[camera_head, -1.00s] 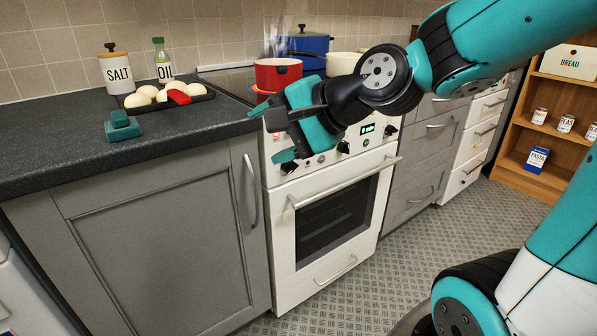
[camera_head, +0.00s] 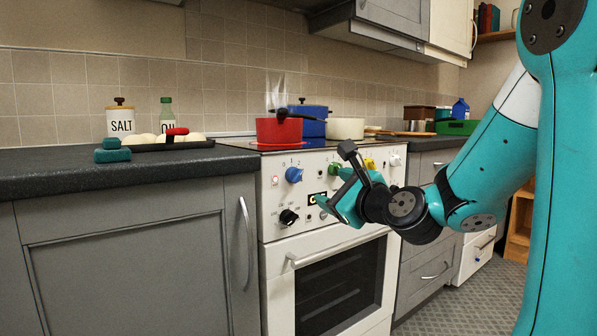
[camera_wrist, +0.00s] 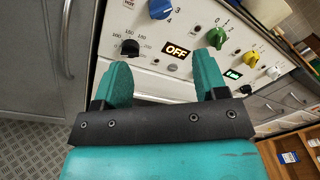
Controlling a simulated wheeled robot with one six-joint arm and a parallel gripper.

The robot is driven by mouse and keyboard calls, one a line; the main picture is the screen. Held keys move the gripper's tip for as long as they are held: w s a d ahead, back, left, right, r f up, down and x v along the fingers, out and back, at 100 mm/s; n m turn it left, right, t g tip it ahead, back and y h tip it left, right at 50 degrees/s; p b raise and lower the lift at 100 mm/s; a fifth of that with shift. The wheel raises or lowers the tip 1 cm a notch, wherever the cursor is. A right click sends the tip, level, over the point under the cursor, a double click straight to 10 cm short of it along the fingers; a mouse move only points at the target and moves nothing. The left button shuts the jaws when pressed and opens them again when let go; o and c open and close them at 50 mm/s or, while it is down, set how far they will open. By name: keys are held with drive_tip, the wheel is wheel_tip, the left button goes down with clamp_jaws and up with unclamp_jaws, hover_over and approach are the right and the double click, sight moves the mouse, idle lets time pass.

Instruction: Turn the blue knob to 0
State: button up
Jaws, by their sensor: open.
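The blue knob (camera_head: 294,174) is on the white stove's front panel, below the red pot. It also shows at the top edge of the wrist view (camera_wrist: 161,9), partly cut off, with the numbers 3 and 4 beside it. I cannot tell which number it points to. My gripper (camera_head: 335,188) is in front of the panel, to the right of and a little below the blue knob. In the wrist view my gripper (camera_wrist: 162,70) has its two teal fingers apart with nothing between them. It appears apart from the knob.
A green knob (camera_head: 334,168), a yellow knob (camera_head: 369,163) and a white knob (camera_head: 395,160) continue the row. A black knob (camera_head: 288,217) and an OFF display (camera_wrist: 177,50) are below. The oven handle (camera_head: 335,248) juts out. A red pot (camera_head: 279,131) steams on the hob.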

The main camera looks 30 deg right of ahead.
drive_tip(key=p, duration=0.7)
approach(298, 177)
drive_tip(key=w+p, duration=0.2)
drive_tip(key=p, duration=0.1)
drive_tip(key=w+p, duration=0.6)
drive_tip(key=shift+w+d+r+p, duration=0.15)
drive_tip(key=shift+d+r+p, duration=0.15)
drive_tip(key=shift+r, duration=0.05)
drive_tip(key=shift+w+f+p, duration=0.3)
drive_tip(key=shift+w+p, duration=0.35)
drive_tip(key=shift+w, duration=0.2)
drive_tip(key=shift+c, duration=0.5)
drive_tip(key=c, duration=0.8)
